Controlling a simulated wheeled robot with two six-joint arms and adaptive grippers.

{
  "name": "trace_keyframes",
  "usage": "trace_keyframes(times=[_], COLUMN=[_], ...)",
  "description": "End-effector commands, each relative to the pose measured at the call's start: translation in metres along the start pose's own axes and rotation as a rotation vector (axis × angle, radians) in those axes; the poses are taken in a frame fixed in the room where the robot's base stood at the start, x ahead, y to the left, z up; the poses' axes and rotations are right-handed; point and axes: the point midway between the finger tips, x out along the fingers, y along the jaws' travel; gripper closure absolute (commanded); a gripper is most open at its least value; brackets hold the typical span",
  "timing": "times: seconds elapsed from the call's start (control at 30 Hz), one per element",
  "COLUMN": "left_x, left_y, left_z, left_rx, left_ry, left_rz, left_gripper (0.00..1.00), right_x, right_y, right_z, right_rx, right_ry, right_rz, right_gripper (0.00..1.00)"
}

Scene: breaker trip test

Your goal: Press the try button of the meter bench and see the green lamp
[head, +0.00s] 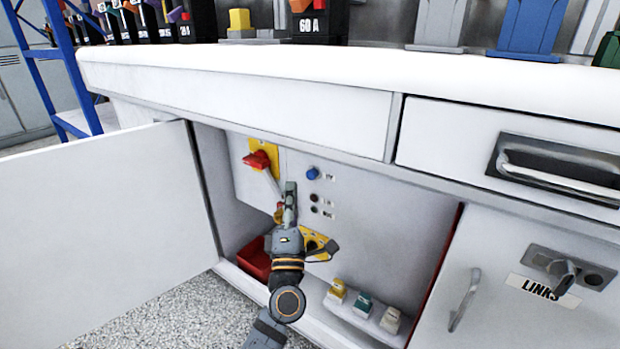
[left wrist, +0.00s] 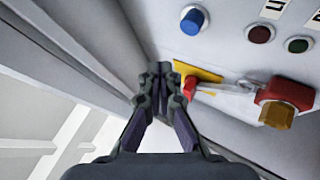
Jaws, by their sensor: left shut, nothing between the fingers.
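Inside the open cabinet is a pale panel (head: 350,235). It carries a round blue button (head: 313,173), also in the left wrist view (left wrist: 194,20); its small label is unreadable. Below it in the head view are a dark red lamp (head: 315,198) and a dark lamp (head: 314,209). In the left wrist view the red lamp (left wrist: 260,34) and the dark green lamp (left wrist: 298,45) both look unlit. My left gripper (head: 290,190), also in the left wrist view (left wrist: 160,72), is shut and empty, left of and below the blue button in the head view. My right gripper is not in view.
A red handle (head: 257,160) on a yellow plate sits left of the button. The white door (head: 100,235) stands open at left. A red box (head: 254,260) and several coloured pieces lie low inside. A closed drawer (head: 470,145) and a "LINKS" door (head: 510,310) are at right.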

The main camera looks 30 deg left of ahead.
Motion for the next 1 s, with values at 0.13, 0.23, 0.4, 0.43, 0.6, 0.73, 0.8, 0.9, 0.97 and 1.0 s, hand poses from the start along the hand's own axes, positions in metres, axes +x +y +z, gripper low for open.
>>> trace_keyframes(times=[0.13,0.23,0.4,0.43,0.6,0.73,0.8,0.9,0.97,1.0], left_x=[0.014,0.021,0.027,0.027,0.028,0.027,0.027,0.027,0.027,0.027], left_y=[-0.010,-0.015,-0.019,-0.019,-0.020,-0.020,-0.020,-0.020,-0.020,-0.020], left_z=[0.010,0.015,0.019,0.020,0.020,0.020,0.020,0.020,0.020,0.020], left_rx=[0.000,0.000,0.000,0.000,0.000,0.000,0.000,0.000,0.000,0.000], left_ry=[0.001,0.001,0.000,0.000,0.000,0.000,0.000,0.000,0.000,0.000], left_rz=[0.001,0.001,0.001,0.001,0.000,0.000,0.000,0.000,0.000,0.000], left_gripper=[1.00,1.00,1.00,1.00,1.00,1.00,1.00,1.00,1.00,1.00], right_x=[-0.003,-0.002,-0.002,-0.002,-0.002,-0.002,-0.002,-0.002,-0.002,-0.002], right_y=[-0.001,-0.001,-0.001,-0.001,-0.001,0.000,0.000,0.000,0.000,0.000], right_z=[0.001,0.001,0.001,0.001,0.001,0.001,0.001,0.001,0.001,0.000], right_rx=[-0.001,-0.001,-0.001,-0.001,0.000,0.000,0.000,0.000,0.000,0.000], right_ry=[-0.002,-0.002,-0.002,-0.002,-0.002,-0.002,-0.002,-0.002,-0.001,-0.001], right_rz=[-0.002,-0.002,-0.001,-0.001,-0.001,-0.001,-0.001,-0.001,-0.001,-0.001], right_gripper=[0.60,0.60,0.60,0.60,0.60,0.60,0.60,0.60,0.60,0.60])
